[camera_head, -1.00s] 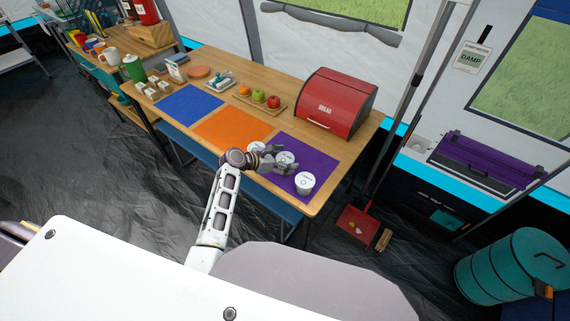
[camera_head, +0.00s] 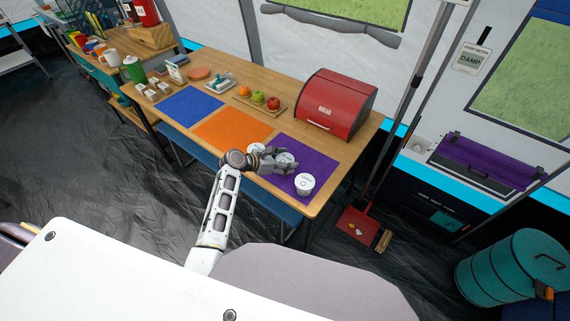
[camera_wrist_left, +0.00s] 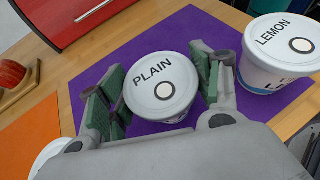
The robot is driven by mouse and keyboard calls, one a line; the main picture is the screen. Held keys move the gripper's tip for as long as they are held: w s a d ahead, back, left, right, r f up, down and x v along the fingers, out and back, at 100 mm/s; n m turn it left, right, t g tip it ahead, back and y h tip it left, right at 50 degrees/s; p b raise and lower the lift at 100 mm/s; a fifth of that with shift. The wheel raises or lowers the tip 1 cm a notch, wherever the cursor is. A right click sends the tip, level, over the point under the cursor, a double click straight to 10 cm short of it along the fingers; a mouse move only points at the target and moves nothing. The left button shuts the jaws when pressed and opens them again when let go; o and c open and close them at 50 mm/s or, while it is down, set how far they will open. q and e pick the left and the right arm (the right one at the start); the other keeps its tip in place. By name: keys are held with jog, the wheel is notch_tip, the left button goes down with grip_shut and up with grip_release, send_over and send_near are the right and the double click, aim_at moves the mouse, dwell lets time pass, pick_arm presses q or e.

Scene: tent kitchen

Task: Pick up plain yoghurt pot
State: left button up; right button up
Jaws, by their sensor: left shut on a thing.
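The plain yoghurt pot (camera_wrist_left: 160,88) has a white lid marked PLAIN. In the left wrist view it sits between the green-padded fingers of my left gripper (camera_wrist_left: 158,92), which is shut on it. In the head view the same pot (camera_head: 286,158) shows between the fingers of the left gripper (camera_head: 285,163), over the purple mat (camera_head: 316,153). I cannot tell whether its base touches the mat. A lemon pot (camera_wrist_left: 281,52) stands to its right, apart from it; it also shows in the head view (camera_head: 305,184). My right gripper is not in view.
Another white pot (camera_head: 256,149) is beside the gripper, partly hidden. The red bread bin (camera_head: 336,103) and a fruit board (camera_head: 262,103) stand behind. The table's front edge is close to the lemon pot.

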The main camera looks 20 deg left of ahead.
aim_at(285, 159)
pick_arm(q)
jog(key=shift+r, duration=0.65)
notch_tip(285, 159, up, 8)
jog(key=shift+f+p, duration=0.15)
jog(key=shift+p, duration=0.6)
jog(key=shift+r, duration=0.5)
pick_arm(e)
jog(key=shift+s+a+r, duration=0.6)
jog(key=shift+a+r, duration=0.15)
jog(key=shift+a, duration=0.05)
